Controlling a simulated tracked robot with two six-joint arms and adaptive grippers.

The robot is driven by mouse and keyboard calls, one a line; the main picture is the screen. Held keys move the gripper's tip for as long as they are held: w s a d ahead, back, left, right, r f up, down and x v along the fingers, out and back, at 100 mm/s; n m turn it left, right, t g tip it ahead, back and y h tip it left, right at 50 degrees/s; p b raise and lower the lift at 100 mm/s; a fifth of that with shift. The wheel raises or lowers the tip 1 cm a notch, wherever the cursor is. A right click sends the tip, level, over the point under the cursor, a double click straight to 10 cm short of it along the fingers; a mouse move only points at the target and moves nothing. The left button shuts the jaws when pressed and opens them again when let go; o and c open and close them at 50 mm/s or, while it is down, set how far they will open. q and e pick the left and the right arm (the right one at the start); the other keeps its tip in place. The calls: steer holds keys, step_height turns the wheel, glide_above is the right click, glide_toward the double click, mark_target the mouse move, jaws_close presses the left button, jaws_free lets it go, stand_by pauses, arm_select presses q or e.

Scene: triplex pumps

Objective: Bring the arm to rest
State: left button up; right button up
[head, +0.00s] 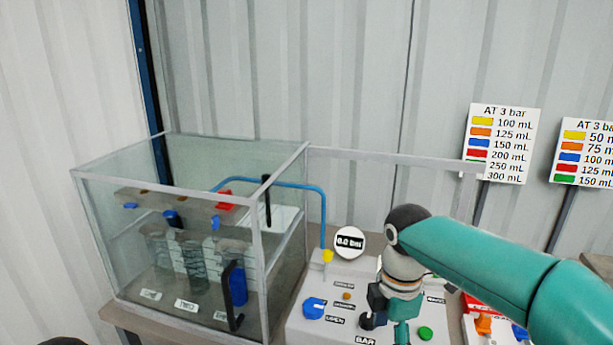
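My teal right arm (480,255) comes in from the right and reaches over the light grey control panel (310,325). Its dark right gripper (374,310) hangs low over the panel, left of the green button (425,333). The fingers are small and partly hidden, so I cannot tell whether they are open or shut, or touch anything. My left gripper is not in view; only a dark rounded shape shows at the bottom left edge.
A glass tank (180,240) with several cylinders stands at the left. A blue tube (322,215) runs from it to the panel beside a round gauge (350,243) reading 0.0 bar. The panel has a blue knob (314,308). Two signs (500,143) stand at the back right.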

steer(key=s+d+f+m+g, duration=0.1)
steer(key=s+f+g, duration=0.15)
steer(key=f, duration=0.55)
steer(key=s+d+f+m+g+y, duration=0.1)
steer(key=s+d+f, duration=0.1)
steer(key=s+f, duration=0.35)
steer(key=s+d+f+m+g, duration=0.1)
steer(key=s+f+g, duration=0.1)
steer(key=f, duration=0.7)
steer(key=s+a+f+m+t+y, duration=0.2)
steer(key=s+a+f+m+y, duration=0.35)
steer(key=s+f+m, duration=0.8)
steer(key=w+m+t, duration=0.1)
steer(key=w+m+t+h, duration=0.1)
steer(key=m, duration=0.1)
steer(key=w+m+t+h, duration=0.1)
steer(key=m+t, duration=0.1)
steer(key=shift+w+a+f+m+h, duration=0.2)
steer(key=shift+w+f+m+h, duration=0.05)
steer(key=shift+w+f, duration=0.1)
steer(key=shift+c, duration=0.4)
stand_by(0.7)
